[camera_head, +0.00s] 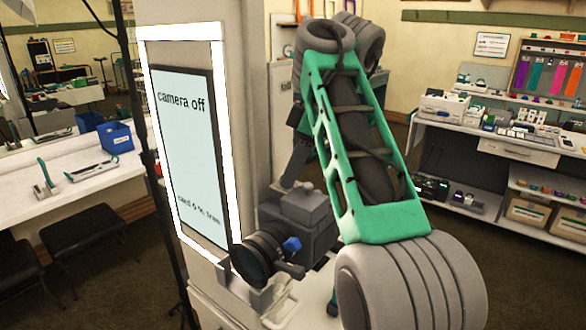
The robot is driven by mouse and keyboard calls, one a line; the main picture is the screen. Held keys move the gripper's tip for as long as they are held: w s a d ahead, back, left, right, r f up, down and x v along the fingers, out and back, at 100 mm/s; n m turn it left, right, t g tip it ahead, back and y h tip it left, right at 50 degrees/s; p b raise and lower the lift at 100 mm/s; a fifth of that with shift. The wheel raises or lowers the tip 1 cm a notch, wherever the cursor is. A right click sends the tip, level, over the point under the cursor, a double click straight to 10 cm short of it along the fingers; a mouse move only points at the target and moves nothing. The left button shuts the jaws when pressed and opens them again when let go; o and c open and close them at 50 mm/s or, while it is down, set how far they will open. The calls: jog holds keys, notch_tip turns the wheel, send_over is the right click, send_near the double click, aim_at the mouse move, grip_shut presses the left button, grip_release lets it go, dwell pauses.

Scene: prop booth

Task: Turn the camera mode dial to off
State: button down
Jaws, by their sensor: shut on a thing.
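A dark grey camera (308,235) with a black lens (262,258) facing lower left sits on a white stand at the lower middle. A blue knob (291,244) shows on its near side beside the lens; I cannot tell whether this is the mode dial. A screen (190,150) behind it reads "camera off" at its top; the small line at its bottom is hard to read. My green and grey arm rises in front of the camera's right side and bends down behind it. My gripper's fingers are hidden, so their contact with the dial does not show.
A lit frame (228,120) surrounds the screen on a pale pillar. A white table (60,190) with tools and blue bins (115,137) is at the left, with black stools (95,235) below. Shelves (480,140) full of small goods stand at the right. Floor between is clear.

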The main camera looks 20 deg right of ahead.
jog(key=c, duration=1.2)
grip_release()
jog(key=shift+c, duration=0.2)
jog(key=shift+f, duration=0.1)
